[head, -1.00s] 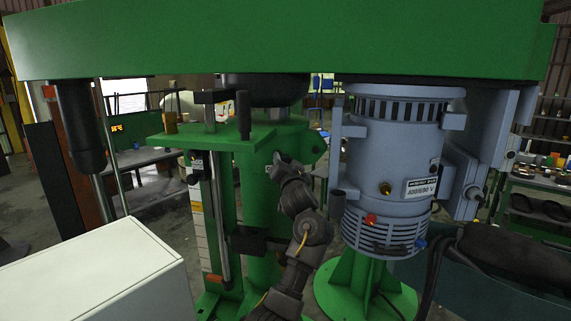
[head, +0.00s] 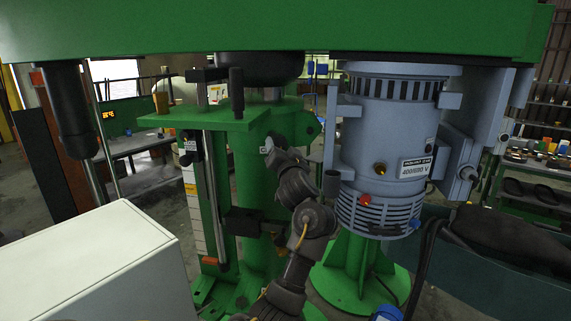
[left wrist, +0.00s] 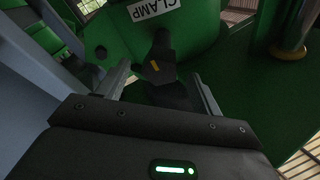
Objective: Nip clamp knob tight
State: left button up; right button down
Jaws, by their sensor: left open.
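My left gripper (left wrist: 161,78) is open, with one finger on each side of the knob. I cannot tell whether either finger touches it. In the head view my left gripper (head: 273,152) is small and dark against the green column (head: 254,190), beside a partly covered white label. The knob cannot be made out there. My right gripper is not in view.
A grey-blue motor (head: 385,130) stands close right of my left arm. A green plate (head: 215,116) juts out above and left. A large green beam (head: 270,28) spans the top. A white cabinet (head: 95,265) fills the lower left.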

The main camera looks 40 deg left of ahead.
pick_arm(q)
jog(key=b+v, duration=0.1)
jog(key=v, duration=0.6)
jog(key=shift+b, duration=0.4)
